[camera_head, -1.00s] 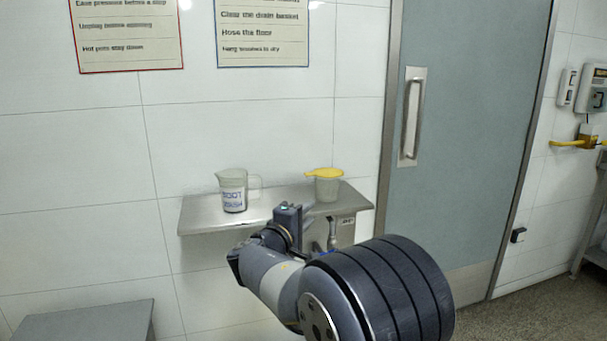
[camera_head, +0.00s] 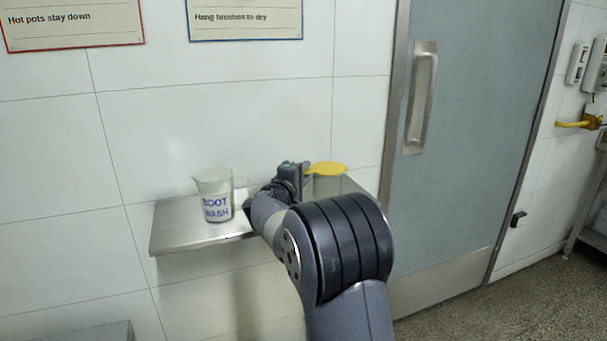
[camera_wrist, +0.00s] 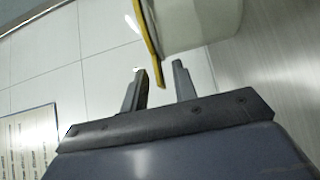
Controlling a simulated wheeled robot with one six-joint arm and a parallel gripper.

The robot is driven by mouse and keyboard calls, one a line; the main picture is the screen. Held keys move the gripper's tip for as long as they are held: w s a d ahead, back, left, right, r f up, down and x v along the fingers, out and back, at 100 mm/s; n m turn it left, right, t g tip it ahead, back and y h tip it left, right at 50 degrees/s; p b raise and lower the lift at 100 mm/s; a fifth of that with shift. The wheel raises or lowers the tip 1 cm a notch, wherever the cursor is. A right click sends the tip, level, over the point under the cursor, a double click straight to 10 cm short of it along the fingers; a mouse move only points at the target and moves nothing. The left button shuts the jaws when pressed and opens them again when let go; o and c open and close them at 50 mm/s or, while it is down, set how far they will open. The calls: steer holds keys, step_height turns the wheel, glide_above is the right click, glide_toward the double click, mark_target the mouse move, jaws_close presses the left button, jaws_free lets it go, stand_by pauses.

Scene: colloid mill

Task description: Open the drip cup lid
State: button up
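The drip cup (camera_head: 328,187) is a pale translucent cup at the right end of the wall shelf, partly hidden behind my arm. Its yellow lid (camera_head: 327,168) lies flat across the top, shut. In the wrist view the cup (camera_wrist: 200,20) appears sideways at the top, with the lid (camera_wrist: 147,38) as a yellow strip along its edge. My gripper (camera_wrist: 159,68) is open and empty. The strip's near end shows between the two fingers in the picture; I cannot tell whether either finger touches it. In the head view my fingers are not clearly visible.
A clear jug marked "BOOT WASH" (camera_head: 215,197) stands on the metal shelf (camera_head: 190,232), left of my wrist. A grey door with a long handle (camera_head: 421,97) is to the right. The wall behind is white panels with signs (camera_head: 245,18).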

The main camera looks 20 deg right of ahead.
steer(key=shift+c, duration=0.6)
jaws_close()
steer(key=shift+r, duration=0.15)
